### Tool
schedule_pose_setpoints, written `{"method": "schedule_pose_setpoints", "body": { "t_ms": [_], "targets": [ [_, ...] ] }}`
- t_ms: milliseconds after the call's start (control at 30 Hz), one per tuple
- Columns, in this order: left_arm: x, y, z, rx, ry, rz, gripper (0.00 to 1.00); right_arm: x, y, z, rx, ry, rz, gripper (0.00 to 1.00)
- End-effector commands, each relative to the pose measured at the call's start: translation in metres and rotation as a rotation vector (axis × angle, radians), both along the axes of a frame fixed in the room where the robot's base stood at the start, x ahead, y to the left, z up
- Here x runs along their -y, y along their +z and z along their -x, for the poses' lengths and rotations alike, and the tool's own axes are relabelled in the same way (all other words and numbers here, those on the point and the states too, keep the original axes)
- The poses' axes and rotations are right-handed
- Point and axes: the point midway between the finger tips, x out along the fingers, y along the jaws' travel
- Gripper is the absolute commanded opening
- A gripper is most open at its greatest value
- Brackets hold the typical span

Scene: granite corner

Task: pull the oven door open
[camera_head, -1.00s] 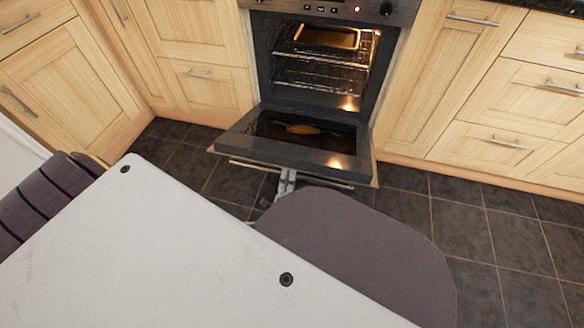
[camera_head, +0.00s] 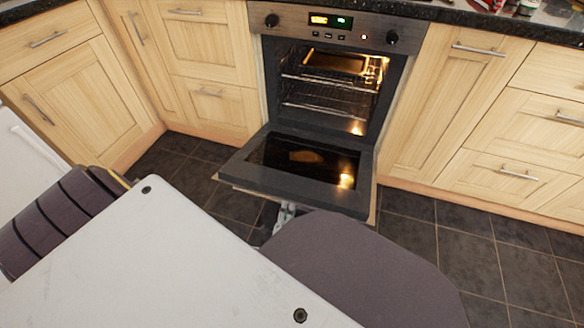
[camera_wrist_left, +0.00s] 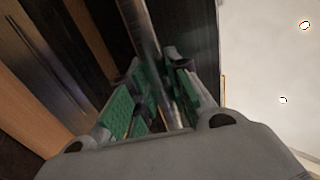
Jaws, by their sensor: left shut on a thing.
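The oven door (camera_head: 300,194) is folded down and open, lying nearly flat in front of the lit oven cavity (camera_head: 330,85). My left gripper (camera_head: 285,213) is at the front edge of the door, mostly hidden by my own arm. In the left wrist view, its green-padded fingers (camera_wrist_left: 160,85) are shut around the metal bar of the door handle (camera_wrist_left: 140,30). In the head view the handle is mostly hidden under the door's front edge. My right gripper is not in view.
Wire racks (camera_head: 325,112) and a tray (camera_head: 338,63) are inside the oven. Wooden cabinets (camera_head: 455,95) stand on both sides. The dark tiled floor (camera_head: 460,240) is clear to the right of the door. A dark worktop (camera_head: 480,18) runs along the top.

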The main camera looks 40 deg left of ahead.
Motion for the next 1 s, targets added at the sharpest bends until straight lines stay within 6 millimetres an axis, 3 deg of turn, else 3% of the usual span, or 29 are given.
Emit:
{"method": "schedule_pose_setpoints", "body": {
  "t_ms": [367, 1000],
  "targets": [
    [-0.010, -0.012, 0.002, -0.004, 0.008, -0.002, 0.00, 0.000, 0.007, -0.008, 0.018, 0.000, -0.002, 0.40],
    [-0.013, -0.016, 0.004, 0.000, 0.008, -0.001, 0.00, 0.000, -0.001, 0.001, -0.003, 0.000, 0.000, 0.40]
  ]
}}
